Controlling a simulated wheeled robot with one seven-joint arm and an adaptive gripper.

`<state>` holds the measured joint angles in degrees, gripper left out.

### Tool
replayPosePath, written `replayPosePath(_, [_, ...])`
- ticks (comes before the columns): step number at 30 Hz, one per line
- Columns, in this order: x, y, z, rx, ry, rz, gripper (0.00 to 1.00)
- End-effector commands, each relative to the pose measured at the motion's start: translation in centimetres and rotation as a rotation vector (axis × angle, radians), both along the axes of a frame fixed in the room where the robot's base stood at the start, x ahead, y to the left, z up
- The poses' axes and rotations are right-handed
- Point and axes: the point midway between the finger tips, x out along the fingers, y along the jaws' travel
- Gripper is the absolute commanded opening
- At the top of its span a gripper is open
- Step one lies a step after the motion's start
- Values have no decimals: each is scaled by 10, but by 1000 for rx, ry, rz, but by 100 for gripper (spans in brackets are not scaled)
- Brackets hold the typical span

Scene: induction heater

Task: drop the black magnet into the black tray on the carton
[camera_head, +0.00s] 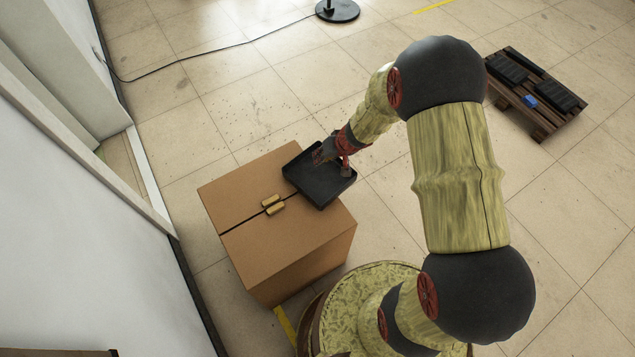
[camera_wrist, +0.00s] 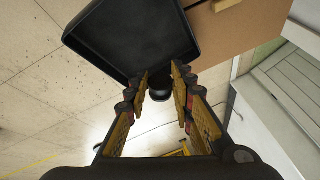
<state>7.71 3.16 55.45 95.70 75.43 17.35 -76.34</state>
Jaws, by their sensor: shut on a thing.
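The black tray (camera_head: 309,188) lies on the back right part of the carton (camera_head: 290,240), overhanging its edge. In the wrist view the tray (camera_wrist: 130,35) fills the upper middle. My gripper (camera_head: 333,162) is over the tray in the head view, pointing down at it. In the wrist view my gripper (camera_wrist: 160,80) has its fingers shut on a small dark round thing, the black magnet (camera_wrist: 160,94), near the tray's edge. The head view does not show the magnet clearly. The gap between magnet and tray floor cannot be told.
A dark pallet (camera_head: 535,95) with black pieces and a blue item stands at the upper right. A wall runs along the left. A black stand base (camera_head: 337,10) with a cable is at the top.

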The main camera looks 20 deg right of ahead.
Motion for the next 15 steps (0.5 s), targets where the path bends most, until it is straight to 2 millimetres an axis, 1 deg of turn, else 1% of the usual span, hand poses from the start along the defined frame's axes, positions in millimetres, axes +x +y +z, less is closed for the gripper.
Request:
replayPosePath(1, [-1, -1, -22, 1, 3, 0, 11])
replayPosePath(5, [-1, -4, -52, 1, 4, 15, 11])
replayPosePath(10, [5, -10, -46, 0, -1, 65, 11])
replayPosePath(15, [6, -13, -47, 1, 0, 128, 11])
